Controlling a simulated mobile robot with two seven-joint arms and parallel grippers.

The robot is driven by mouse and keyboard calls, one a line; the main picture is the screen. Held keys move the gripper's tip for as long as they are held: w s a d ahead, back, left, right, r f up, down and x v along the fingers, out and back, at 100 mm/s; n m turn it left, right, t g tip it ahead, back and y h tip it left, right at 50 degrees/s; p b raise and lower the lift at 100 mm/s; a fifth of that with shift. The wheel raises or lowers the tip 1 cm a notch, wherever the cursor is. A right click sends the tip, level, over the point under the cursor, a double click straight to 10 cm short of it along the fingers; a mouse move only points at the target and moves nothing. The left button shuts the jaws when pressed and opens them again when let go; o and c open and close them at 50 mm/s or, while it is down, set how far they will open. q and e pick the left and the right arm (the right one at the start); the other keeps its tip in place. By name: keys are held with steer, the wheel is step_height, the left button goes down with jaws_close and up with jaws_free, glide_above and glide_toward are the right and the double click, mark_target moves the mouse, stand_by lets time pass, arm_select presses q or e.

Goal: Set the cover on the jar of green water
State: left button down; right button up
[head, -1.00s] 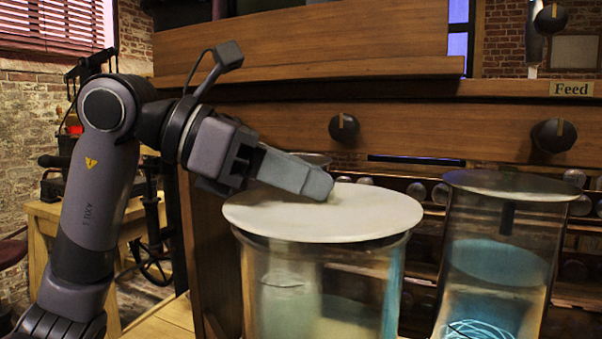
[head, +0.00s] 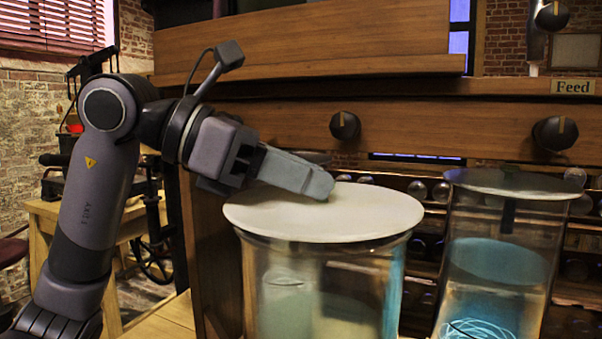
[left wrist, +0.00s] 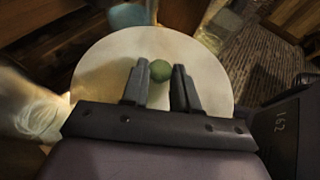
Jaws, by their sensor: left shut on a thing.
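The cover is a pale round disc (head: 350,215) with a green knob (left wrist: 159,70). It lies level over the mouth of the wide glass jar (head: 262,290). I cannot tell for sure whether it touches the rim all round. The jar holds pale, slightly greenish water. My left gripper (head: 325,188) reaches over the cover from the left, its fingers low over the middle. In the left wrist view the gripper (left wrist: 160,78) has one finger on each side of the knob and is shut on it. In the head view the fingers hide the knob. My right gripper is not in view.
A second covered jar (head: 500,265) with blue water and coiled wire stands close on the right. A wooden cabinet with dark knobs (head: 345,126) and a "Feed" label (head: 572,87) rises behind the jars.

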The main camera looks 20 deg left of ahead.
arm_select(q)
steer(key=shift+f+b, duration=0.3)
steer(key=shift+f, duration=0.05)
steer(key=c, duration=1.1)
jaws_free()
steer(key=p+v, duration=0.1)
steer(key=v, duration=1)
steer(key=shift+s, duration=0.1)
